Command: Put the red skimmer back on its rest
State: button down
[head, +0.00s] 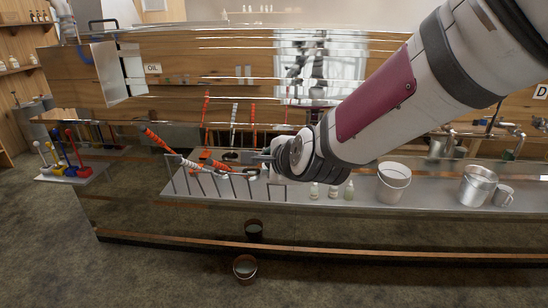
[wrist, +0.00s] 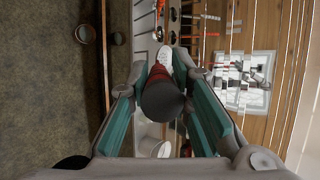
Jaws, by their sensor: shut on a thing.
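My gripper (head: 262,158) is over the metal shelf, near the right end of a row of thin upright pegs (head: 212,185). In the wrist view its two teal-lined fingers (wrist: 166,80) are closed on the red skimmer's handle (wrist: 158,74). The handle's dark round end faces the wrist camera, and a white section shows beyond the red. In the head view, an orange-and-white rod (head: 160,142) slants above the pegs, left of my gripper. I cannot tell whether it is the held skimmer. The skimmer's head is not clearly visible, and I cannot tell which part is its rest.
A side stand (head: 85,172) at left holds several coloured-handled tools. Small bottles (head: 333,191), a white bucket (head: 394,182) and metal pots (head: 479,185) stand on the shelf at right. A shiny panel behind shows reflections.

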jog(key=w+b, duration=0.5)
jog(key=w, duration=2.1)
notch_tip(320, 180, down, 22)
jog(key=b, duration=0.3)
jog(key=shift+w+d+f, duration=0.15)
jog(key=shift+d, duration=0.3)
jog(key=shift+f+b, duration=0.4)
jog(key=shift+f, duration=0.3)
jog(key=c, duration=1.4)
grip_release()
jog(key=shift+o, duration=0.2)
jog(key=v, duration=1.2)
jog(key=shift+a, duration=0.1)
